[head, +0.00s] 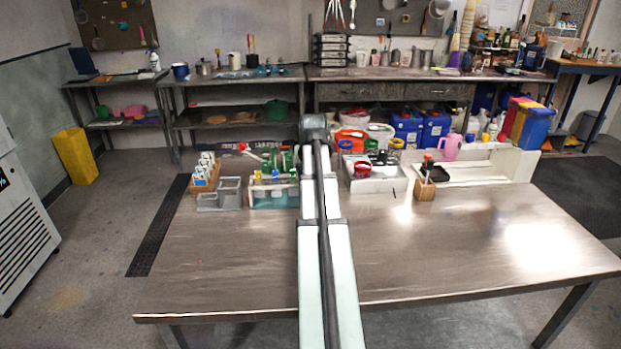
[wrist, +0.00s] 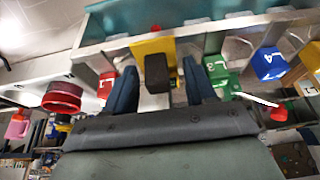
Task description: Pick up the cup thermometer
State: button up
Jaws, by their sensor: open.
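My gripper (wrist: 159,66) shows in the wrist view with its two dark blue fingers apart. A dark upright piece (wrist: 157,74) lies between the fingers in the picture, in front of a yellow part (wrist: 148,46) on the rack. I cannot tell whether the fingers touch it. I cannot make out for sure which thing is the cup thermometer. The rack (wrist: 90,52) has a grey rail and coloured, lettered tags. In the head view, my arm hides the gripper and part of the table's back. The rack's teal front (head: 272,197) shows left of the arm.
Grey trays (head: 225,190) stand left of the rack. A wooden holder (head: 425,189) stands right of the arm. The table's front (head: 230,265) is bare.

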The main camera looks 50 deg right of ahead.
jog(key=shift+d+f, duration=0.1)
jog(key=shift+f, duration=0.25)
jog(key=shift+c, duration=0.3)
jog(key=c, duration=0.8)
jog(key=shift+r, duration=0.1)
notch_tip(320, 180, up, 8)
jog(key=r, duration=0.1)
jog(key=shift+s+d+r+n+t+y, duration=0.25)
jog(key=shift+s+d+r+n+y, duration=0.25)
jog(key=shift+s+d+n, duration=1.7)
jog(key=shift+s+d+r+n+t+y, duration=0.3)
jog(key=shift+s+d+n+y, duration=0.4)
jog(key=shift+d, duration=2.9)
jog(key=shift+s+d+r+n+t+y, duration=0.15)
jog(key=shift+s+d+r+n+y, duration=0.3)
jog(key=shift+s+d+n, duration=1.8)
